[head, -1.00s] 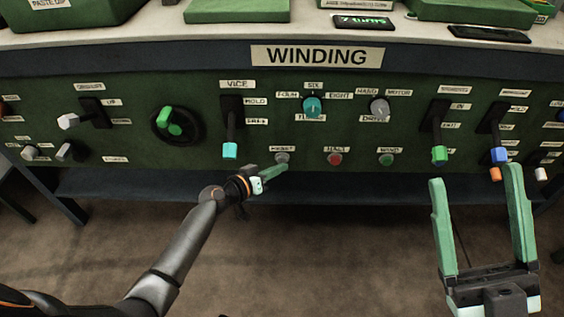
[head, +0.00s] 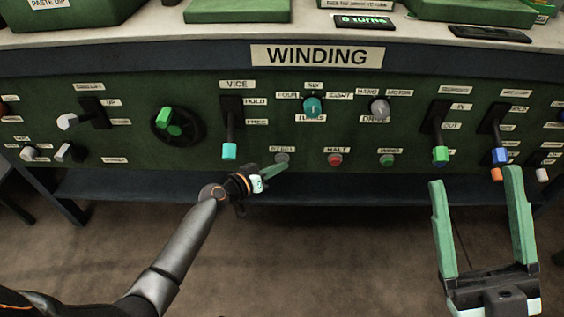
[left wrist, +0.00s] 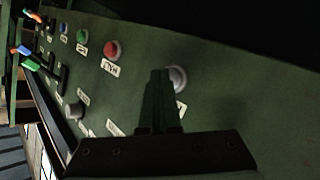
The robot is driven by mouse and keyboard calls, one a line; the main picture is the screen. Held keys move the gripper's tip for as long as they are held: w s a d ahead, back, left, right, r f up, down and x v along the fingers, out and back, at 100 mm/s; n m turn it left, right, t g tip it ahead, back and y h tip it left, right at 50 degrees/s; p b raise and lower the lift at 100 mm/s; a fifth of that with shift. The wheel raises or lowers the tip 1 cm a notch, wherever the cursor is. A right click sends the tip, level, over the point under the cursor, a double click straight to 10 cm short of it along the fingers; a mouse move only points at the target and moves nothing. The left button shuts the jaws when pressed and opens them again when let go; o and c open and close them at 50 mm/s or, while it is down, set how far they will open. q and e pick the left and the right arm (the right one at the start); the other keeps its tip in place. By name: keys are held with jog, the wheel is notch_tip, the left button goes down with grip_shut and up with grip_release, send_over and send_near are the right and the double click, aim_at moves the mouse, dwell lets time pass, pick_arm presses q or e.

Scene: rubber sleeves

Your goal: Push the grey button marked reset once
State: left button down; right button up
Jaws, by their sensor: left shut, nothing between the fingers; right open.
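The grey reset button (head: 282,157) is on the green front panel under the WINDING sign, left of the red button. My left gripper (head: 284,167) is shut and empty, with its tips at the button's lower edge in the head view. In the left wrist view the grey button (left wrist: 178,78) shows just right of the closed fingertips (left wrist: 160,74), partly covered by them. I cannot tell whether the tips touch it. My right gripper (head: 476,177) is open and empty, in front of the panel's right part.
A red HALT button (head: 335,159) and a green button (head: 386,160) are to the right. A vice lever with a cyan tip (head: 229,151) hangs to the left. Knobs (head: 313,106) are above. A small display (head: 364,22) on the bench reads "0 turns".

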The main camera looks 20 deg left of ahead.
pick_arm(q)
jog(key=shift+s, duration=0.1)
jog(key=shift+s+d, duration=0.2)
jog(key=shift+s, duration=0.45)
jog(key=shift+s+d+p, duration=0.25)
jog(key=shift+s+p, duration=0.05)
jog(key=shift+s, duration=0.5)
jog(key=shift+s+d+p, duration=0.2)
jog(key=shift+s+p, duration=0.05)
jog(key=shift+s, duration=0.55)
jog(key=shift+s+d+p, duration=0.25)
jog(key=shift+s+p, duration=0.05)
jog(key=shift+s, duration=0.5)
jog(key=shift+r, duration=0.15)
